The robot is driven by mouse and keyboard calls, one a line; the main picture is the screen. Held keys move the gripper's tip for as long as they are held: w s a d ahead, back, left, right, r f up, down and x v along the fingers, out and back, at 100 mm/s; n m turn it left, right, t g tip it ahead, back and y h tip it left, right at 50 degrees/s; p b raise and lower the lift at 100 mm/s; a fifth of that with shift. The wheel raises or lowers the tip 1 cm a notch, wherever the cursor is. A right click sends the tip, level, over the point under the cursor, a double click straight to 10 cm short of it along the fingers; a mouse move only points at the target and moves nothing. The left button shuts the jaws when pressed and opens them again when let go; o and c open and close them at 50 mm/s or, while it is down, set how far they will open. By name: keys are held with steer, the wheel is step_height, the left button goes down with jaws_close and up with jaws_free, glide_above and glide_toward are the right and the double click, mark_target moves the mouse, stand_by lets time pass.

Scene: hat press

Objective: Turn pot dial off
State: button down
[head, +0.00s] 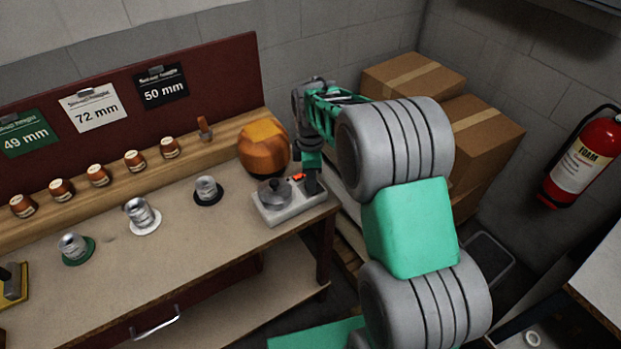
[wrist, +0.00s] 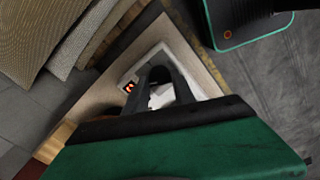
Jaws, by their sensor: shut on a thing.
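A small grey pot (head: 275,190) with a lid sits on a pale hot plate (head: 289,214) at the right end of the workbench. A red lit spot (head: 298,177) shows on the plate's top, and it also glows as a red-orange display (wrist: 129,87) in the wrist view. My gripper (head: 312,187) is down at the right end of the hot plate, beside the pot. In the wrist view my gripper's dark fingers (wrist: 160,76) are closed in over the plate, next to the display. The dial itself is hidden by the fingers.
An orange-brown rounded hat block (head: 263,150) stands just behind the hot plate. Metal cups on green, white and black (head: 208,198) discs stand to the left. Cardboard boxes (head: 478,130) are stacked right of the bench. The bench's front middle is clear.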

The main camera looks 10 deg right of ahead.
steer(key=n, duration=0.5)
steer(key=shift+n, duration=0.3)
stand_by(0.4)
steer(key=c, duration=1)
jaws_free()
steer(key=shift+c, duration=0.2)
step_height(320, 180, up, 8)
steer(key=shift+f+b, duration=0.1)
steer(key=shift+b, duration=0.35)
